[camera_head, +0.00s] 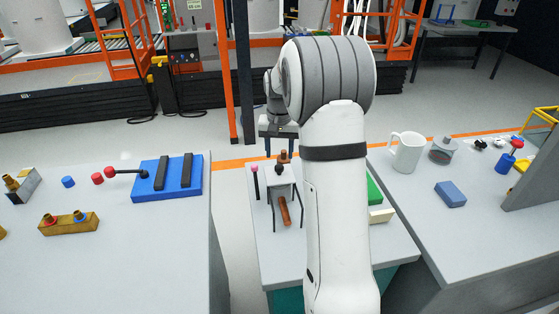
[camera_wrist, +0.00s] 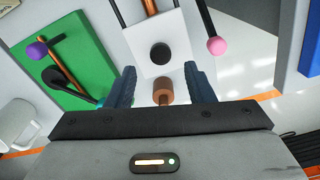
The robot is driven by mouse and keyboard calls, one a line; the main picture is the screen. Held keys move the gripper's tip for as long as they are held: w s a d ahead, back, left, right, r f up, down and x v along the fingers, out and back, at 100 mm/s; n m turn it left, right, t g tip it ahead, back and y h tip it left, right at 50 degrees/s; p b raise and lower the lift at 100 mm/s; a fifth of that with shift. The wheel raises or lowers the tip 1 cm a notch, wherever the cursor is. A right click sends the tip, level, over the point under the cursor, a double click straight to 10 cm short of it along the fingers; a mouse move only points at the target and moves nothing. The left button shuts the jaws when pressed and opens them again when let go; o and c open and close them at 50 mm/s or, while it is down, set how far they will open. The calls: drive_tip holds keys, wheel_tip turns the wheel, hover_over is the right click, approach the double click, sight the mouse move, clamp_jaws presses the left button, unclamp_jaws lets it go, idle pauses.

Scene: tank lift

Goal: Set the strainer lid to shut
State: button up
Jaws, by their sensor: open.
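No part is plainly marked as the strainer lid. A pale block (camera_head: 278,172) stands on the small middle table. In the wrist view this block (camera_wrist: 148,42) has a round black knob (camera_wrist: 160,54) on its face. A copper-brown knob or cylinder (camera_wrist: 163,91) shows just beyond the block's edge. My gripper (camera_wrist: 160,72) is open, its two dark fingers on either side of this brown piece with gaps; whether they touch it cannot be told. In the head view my gripper (camera_head: 278,135) is above the far end of the middle table, partly hidden by my arm.
A pink-tipped stick (camera_wrist: 215,45) stands close right of the fingers. A green board (camera_wrist: 62,70) with a purple-tipped rod lies left. A copper rod (camera_head: 285,212) is at the block's near side. A white mug (camera_head: 407,152) and a grey round container (camera_head: 442,150) stand on the right table.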

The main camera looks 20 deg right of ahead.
sight(279, 167)
drive_tip(key=shift+r, duration=1.45)
